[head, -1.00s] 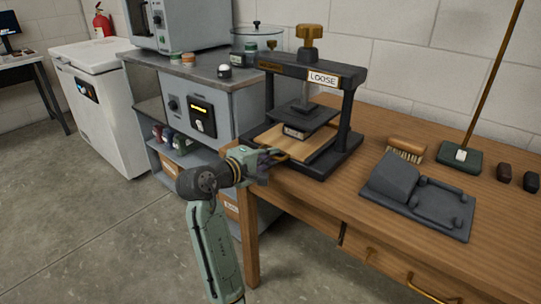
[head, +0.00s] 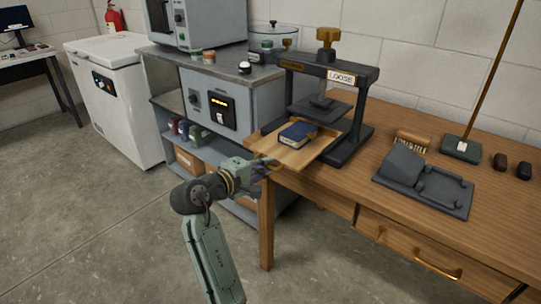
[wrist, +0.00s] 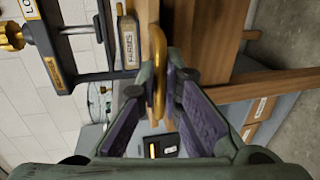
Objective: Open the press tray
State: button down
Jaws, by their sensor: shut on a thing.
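The press (head: 366,110) stands on the wooden bench with a "LOOSE" label on its dark crossbeam. Its wooden tray (head: 285,153) is slid out from under the raised dark platen (head: 319,107), toward my arm. A dark blue book (head: 298,134) lies flat on the tray. My gripper (head: 268,164) is at the tray's front edge. In the wrist view, my gripper (wrist: 160,92) is shut on the tray's brass handle (wrist: 158,65), which runs between the two fingers. The spine label of the book (wrist: 129,42) also shows there.
A dark cradle (head: 425,185), a brush (head: 412,140) and a stand with a tall rod (head: 461,149) are on the bench to the right. A grey cabinet (head: 240,90) stands left of the bench, above open shelves. The floor at the left front is clear.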

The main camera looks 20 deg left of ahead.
jog(key=f+p+v, duration=0.1)
jog(key=v, duration=0.5)
jog(key=shift+s+p, duration=0.35)
jog(key=shift+p, duration=0.05)
jog(key=shift+a+f, duration=0.15)
jog(key=c, duration=1.7)
grip_release()
jog(key=shift+s, duration=0.1)
jog(key=v, duration=1.2)
